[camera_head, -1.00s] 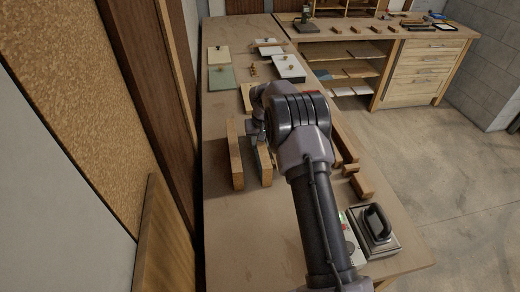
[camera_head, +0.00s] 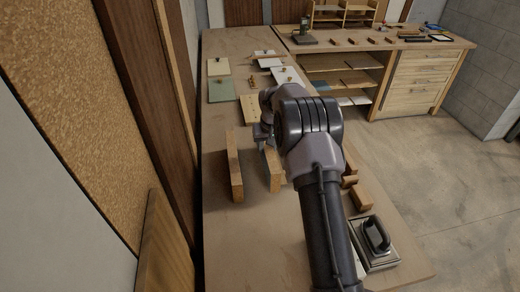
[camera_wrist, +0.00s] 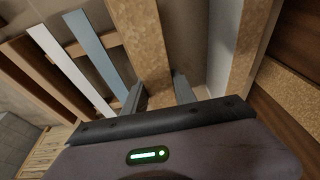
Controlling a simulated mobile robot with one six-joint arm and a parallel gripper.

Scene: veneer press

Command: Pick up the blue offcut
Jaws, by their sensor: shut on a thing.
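A thin blue-grey strip (camera_wrist: 97,52), which may be the blue offcut, lies left of my gripper in the wrist view, beside a white strip (camera_wrist: 68,68). It crosses over a wooden piece. In the head view my arm covers this area. My gripper (camera_wrist: 160,92) has a long tan wooden block (camera_wrist: 145,45) between its fingers, not the blue strip. In the head view my gripper (camera_head: 264,140) is at the far end of this block (camera_head: 272,170).
Another wooden block (camera_head: 234,168) stands on the bench (camera_head: 225,235) to the left. Several small boards, one green (camera_head: 221,90), lie farther back. A metal device with a black handle (camera_head: 375,240) sits at the right edge. Wall boards line the left.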

